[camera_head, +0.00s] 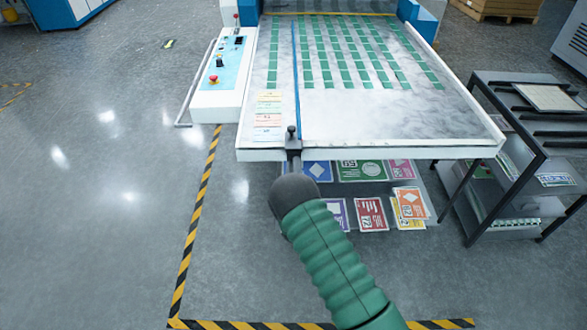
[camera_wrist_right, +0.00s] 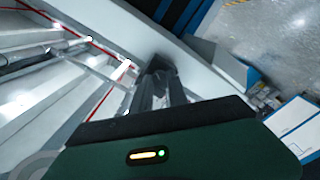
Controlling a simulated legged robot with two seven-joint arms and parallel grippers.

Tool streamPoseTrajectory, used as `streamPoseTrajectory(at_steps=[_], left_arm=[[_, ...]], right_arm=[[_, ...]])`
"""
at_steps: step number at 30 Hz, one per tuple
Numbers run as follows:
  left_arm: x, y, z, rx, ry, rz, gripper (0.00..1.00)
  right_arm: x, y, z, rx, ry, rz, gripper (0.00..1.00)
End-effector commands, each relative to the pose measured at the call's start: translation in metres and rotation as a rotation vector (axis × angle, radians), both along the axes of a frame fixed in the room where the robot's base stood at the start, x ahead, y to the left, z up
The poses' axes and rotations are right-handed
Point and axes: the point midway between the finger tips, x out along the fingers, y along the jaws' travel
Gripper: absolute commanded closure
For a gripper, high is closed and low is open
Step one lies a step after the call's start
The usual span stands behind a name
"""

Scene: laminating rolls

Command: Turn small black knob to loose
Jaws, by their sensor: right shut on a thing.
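The small black knob (camera_head: 291,131) shows at the front edge of the machine's white table, at the lower end of a blue strip. My right gripper (camera_head: 293,147) reaches it from the front, with the green arm coming up from the bottom of the head view. Its jaws are shut on the knob. In the right wrist view the dark fingers (camera_wrist_right: 160,84) point at a pale edge, and the knob itself cannot be made out there. How far the knob is turned cannot be told. My left gripper is not in view.
The machine's white table (camera_head: 385,118) carries rows of green cards. A control panel (camera_head: 220,72) with a red button is at its left. Coloured cards (camera_head: 371,214) lie below the table front. A dark rack (camera_head: 532,135) stands at right. The floor at left is clear.

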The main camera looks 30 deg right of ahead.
Motion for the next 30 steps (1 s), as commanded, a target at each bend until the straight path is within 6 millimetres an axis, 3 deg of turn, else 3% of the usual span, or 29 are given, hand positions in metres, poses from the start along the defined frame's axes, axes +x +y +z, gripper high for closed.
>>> streamPoseTrajectory(at_steps=[30], left_arm=[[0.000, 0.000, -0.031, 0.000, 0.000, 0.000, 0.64]], right_arm=[[0.001, 0.001, -0.002, -0.795, 0.484, 0.002, 1.00]])
